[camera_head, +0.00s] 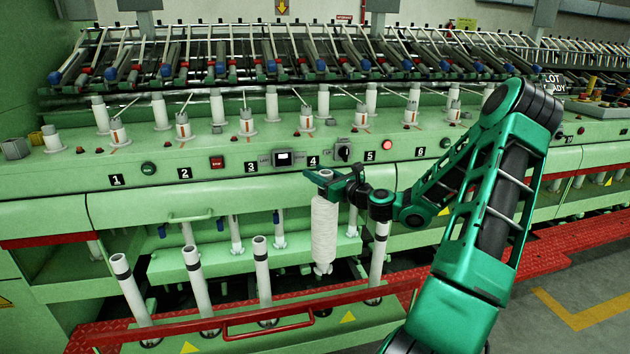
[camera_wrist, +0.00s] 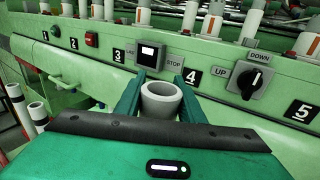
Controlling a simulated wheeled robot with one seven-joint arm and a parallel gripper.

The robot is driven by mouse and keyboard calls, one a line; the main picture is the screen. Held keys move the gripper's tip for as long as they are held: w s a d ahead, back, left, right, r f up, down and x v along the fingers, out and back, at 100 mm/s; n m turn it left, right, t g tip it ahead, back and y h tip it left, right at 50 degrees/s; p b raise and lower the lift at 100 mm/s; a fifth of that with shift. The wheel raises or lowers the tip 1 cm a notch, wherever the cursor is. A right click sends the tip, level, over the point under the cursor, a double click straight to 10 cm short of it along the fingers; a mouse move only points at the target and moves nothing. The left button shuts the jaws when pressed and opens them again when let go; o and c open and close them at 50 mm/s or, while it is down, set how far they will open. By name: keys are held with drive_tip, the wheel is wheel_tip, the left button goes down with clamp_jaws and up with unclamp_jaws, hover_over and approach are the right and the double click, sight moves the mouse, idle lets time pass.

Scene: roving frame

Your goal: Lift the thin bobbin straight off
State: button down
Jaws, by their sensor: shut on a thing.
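The thin bobbin (camera_head: 324,236) is a white, yarn-wound tube, upright in the head view below the number 4 label. My gripper (camera_head: 326,182) is shut around its top end, coming from the right. In the wrist view the bobbin's open top rim (camera_wrist: 163,92) shows between the two green fingers of my gripper (camera_wrist: 160,95). The bobbin's bottom end shows in the head view just above the red rail. I cannot tell whether it is clear of a spindle beneath it.
Several bare white tubes with black bands stand in the front row, including one left of the bobbin (camera_head: 262,270) and one to its right (camera_head: 378,250). A red rail (camera_head: 265,311) runs in front. The green machine panel (camera_head: 60,180) with switches lies close behind the gripper.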

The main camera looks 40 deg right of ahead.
drive_tip(key=shift+r, duration=2.65)
